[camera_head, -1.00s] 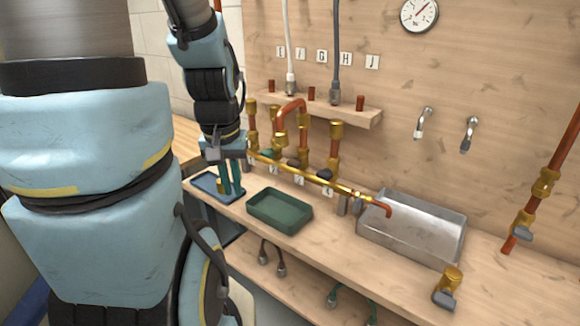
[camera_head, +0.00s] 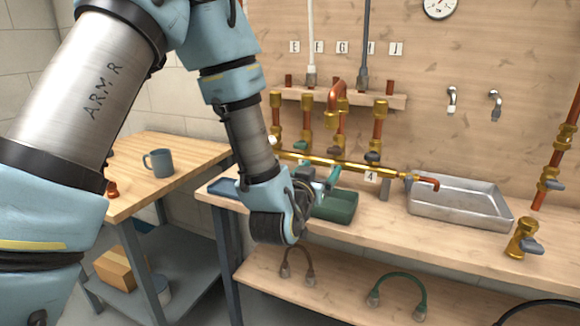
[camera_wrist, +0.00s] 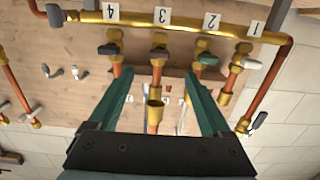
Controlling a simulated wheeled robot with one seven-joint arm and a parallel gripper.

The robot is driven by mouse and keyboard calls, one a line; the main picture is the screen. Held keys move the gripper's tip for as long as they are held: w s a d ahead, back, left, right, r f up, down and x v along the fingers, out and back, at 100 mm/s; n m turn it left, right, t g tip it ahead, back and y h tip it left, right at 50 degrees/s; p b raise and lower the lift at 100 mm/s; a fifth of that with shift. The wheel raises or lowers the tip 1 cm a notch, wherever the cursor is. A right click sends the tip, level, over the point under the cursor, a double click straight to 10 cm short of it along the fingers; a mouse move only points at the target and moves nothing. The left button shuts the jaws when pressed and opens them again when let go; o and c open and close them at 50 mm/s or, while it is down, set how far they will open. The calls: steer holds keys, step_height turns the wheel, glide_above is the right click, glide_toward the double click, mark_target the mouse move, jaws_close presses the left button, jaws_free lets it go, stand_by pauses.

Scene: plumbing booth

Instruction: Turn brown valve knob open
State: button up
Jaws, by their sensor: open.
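A brass manifold (camera_head: 345,165) with upright copper branches runs along the back of the bench; the wrist view shows it upside down, with labels 1 to 4. A black knob (camera_wrist: 108,49) is by label 4, a green knob (camera_wrist: 207,58) by label 2 and a pale grey knob (camera_wrist: 251,63) by label 1. My gripper (camera_wrist: 158,78) is open and empty, pointing at the manifold. Its teal fingers lie either side of branch 3 in the wrist view; contact is not visible.
A green tray (camera_head: 338,208) lies below my gripper and a metal basin (camera_head: 458,202) to the right. A brass valve (camera_head: 522,240) stands at the bench's right front. A mug (camera_head: 159,163) is on the left table.

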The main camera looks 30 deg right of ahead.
mark_target(334, 153)
steer(key=p+x, duration=0.1)
steer(key=x, duration=0.2)
steer(key=p+x, duration=0.1)
steer(key=x, duration=0.3)
steer(key=p+x, duration=0.1)
steer(key=x, duration=0.2)
steer(key=shift+d+r, duration=0.15)
steer(key=shift+r, duration=0.1)
jaws_close()
stand_by(0.4)
